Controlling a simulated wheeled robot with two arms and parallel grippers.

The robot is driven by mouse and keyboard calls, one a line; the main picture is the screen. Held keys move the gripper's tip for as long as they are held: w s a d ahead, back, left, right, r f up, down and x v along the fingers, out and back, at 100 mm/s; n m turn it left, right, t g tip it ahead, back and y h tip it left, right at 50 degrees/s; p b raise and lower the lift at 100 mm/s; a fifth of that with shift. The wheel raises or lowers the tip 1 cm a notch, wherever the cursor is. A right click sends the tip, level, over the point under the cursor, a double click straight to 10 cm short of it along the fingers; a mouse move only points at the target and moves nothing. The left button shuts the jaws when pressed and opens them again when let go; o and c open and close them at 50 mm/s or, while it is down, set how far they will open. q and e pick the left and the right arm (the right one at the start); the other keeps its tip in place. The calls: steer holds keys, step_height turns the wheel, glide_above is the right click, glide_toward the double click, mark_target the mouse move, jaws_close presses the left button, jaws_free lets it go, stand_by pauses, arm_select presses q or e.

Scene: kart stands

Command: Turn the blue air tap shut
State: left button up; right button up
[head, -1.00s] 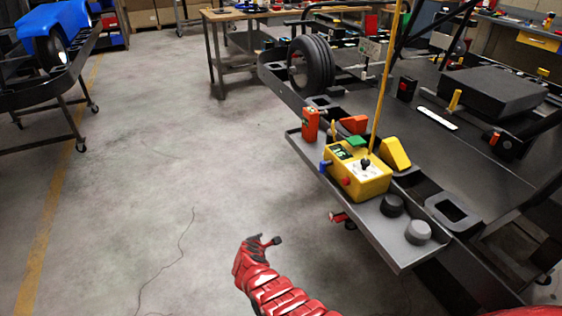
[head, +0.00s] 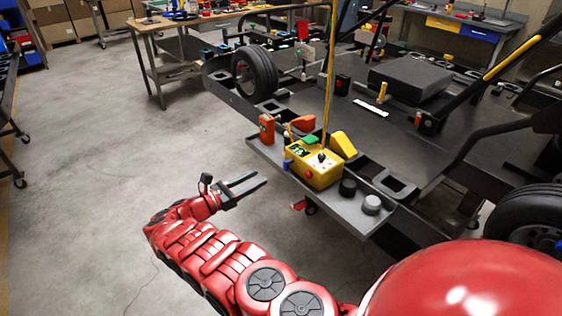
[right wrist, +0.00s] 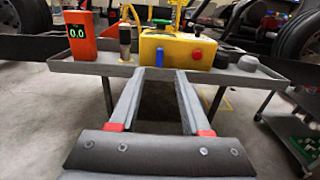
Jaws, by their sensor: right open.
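The blue air tap (head: 288,164) is a small blue piece on the near left side of a yellow box (head: 318,172). The box stands on a grey tray along the kart stand's edge. In the right wrist view the blue tap (right wrist: 160,57) stands upright on the front of the yellow box (right wrist: 190,50). My right gripper (head: 260,178) is open and empty, pointing at the tray from the left, apart from the tap. In the right wrist view the gripper (right wrist: 160,72) has its fingers on either side of the line to the tap. My left gripper is out of view.
A red button (right wrist: 197,54) is right of the tap. Open floor lies left of the tray.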

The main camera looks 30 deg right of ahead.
mark_target(285, 164)
steer(key=d, duration=0.7)
steer(key=w+d+p, duration=0.1)
steer(key=d, duration=0.3)
jaws_close()
steer(key=shift+a, duration=0.1)
